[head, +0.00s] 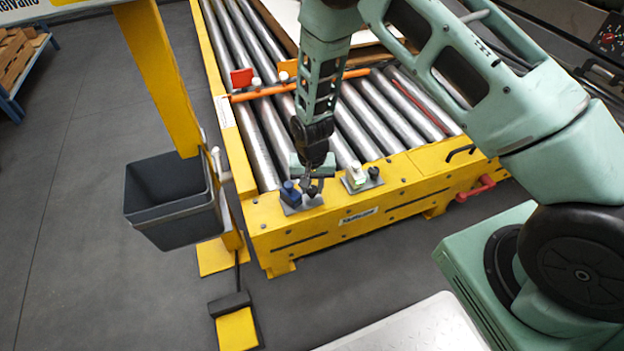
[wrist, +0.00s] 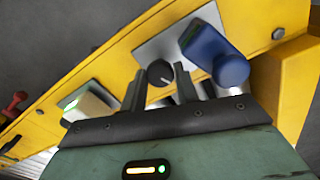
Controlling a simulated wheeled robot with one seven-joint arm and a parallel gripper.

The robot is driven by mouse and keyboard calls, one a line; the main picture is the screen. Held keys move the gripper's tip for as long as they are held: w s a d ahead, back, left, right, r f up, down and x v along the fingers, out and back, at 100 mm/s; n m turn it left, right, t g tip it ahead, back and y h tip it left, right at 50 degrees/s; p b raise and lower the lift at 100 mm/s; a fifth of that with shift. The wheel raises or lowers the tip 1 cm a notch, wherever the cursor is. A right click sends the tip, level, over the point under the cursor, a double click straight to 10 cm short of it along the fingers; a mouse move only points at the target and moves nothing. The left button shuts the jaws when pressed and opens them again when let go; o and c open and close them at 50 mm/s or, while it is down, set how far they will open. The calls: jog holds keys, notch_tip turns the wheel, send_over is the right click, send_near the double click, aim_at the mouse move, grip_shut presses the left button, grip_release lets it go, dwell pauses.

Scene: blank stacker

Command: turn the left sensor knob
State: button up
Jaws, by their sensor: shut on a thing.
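The left sensor is a blue block (head: 290,192) on a metal plate at the yellow frame's near end. It also shows in the wrist view (wrist: 208,48). Its knob is a black round dial (wrist: 159,72) with a pale pointer line, beside the blue block on the same plate. My gripper (wrist: 160,82) has one dark finger on each side of this knob and is shut on it. In the head view my gripper (head: 312,182) points down at the left plate and largely hides the knob.
A pale sensor (head: 355,177) with its own black knob (head: 373,172) stands just to the right. The roller conveyor (head: 385,115) lies behind, with an orange bar (head: 330,82) across it. A dark bin (head: 170,210) hangs on the yellow post at left.

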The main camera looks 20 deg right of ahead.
aim_at(312, 189)
jog(key=n+p, duration=0.1)
jog(key=n, duration=0.1)
jog(key=n+p, duration=0.1)
jog(key=n, duration=0.1)
jog(key=shift+r+n+p, duration=0.2)
jog(key=shift+n+p, duration=0.1)
jog(key=shift+p, duration=0.1)
jog(key=n+p, duration=0.2)
jog(key=n, duration=0.1)
jog(key=shift+n, duration=0.3)
jog(key=n+p, duration=0.1)
jog(key=n, duration=0.2)
jog(key=shift+n, duration=0.3)
jog(key=shift+f+n+p, duration=0.15)
jog(key=shift+n+p, duration=0.55)
jog(key=shift+n, duration=1.1)
jog(key=o, duration=1)
jog(key=shift+c, duration=0.2)
notch_tip(312, 189, up, 17)
jog(key=p, duration=0.4)
jog(key=shift+r, duration=0.2)
